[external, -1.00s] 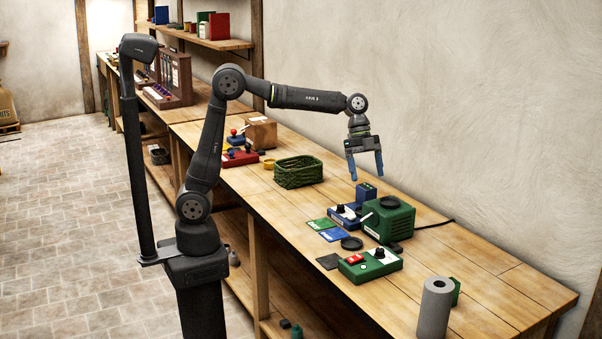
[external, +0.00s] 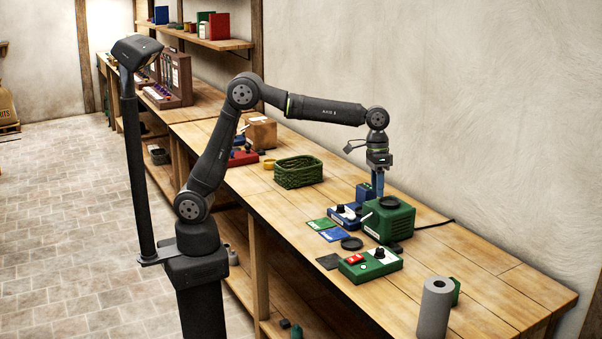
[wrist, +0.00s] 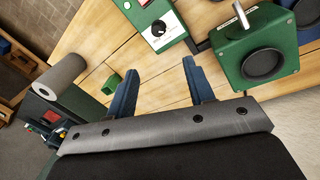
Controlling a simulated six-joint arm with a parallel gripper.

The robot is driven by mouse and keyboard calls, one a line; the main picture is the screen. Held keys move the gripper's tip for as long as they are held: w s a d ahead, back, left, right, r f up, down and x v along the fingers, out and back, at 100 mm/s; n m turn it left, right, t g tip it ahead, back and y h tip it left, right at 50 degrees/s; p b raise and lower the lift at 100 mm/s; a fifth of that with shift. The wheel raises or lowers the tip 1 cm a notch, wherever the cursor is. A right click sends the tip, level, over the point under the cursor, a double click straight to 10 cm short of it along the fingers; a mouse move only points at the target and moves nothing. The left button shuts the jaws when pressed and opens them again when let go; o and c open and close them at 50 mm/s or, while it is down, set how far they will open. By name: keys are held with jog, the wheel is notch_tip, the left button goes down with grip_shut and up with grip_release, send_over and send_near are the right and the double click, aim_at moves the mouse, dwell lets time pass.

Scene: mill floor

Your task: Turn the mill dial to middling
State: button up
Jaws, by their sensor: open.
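The green mill (external: 389,221) stands on the bench with a round black top; it also shows at the upper right of the wrist view (wrist: 232,45). In front of it is a green control box (external: 356,270) with a red switch. The box carries a black dial knob (wrist: 158,28) on a white plate; the setting marks are too small to read. My gripper (wrist: 160,70) is open and empty, with its blue fingers apart. In the external view it is above and behind the mill, partly hidden, and clear of the dial.
A blue box with a black knob (external: 342,214) stands left of the mill. A green basket (external: 299,172) is farther back. A grey roll (external: 433,309) stands at the near end of the bench. Bare planks lie right of the mill.

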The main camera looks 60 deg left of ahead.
aim_at(380, 249)
jog(key=d+f+n+y, duration=0.2)
jog(key=d+n, duration=0.3)
jog(key=n, duration=0.4)
jog(key=shift+t, duration=0.3)
jog(key=f, duration=1.7)
jog(key=shift+s+a, duration=0.25)
jog(key=shift+s, duration=0.1)
jog(key=shift+r, duration=0.1)
jog(key=c, duration=1)
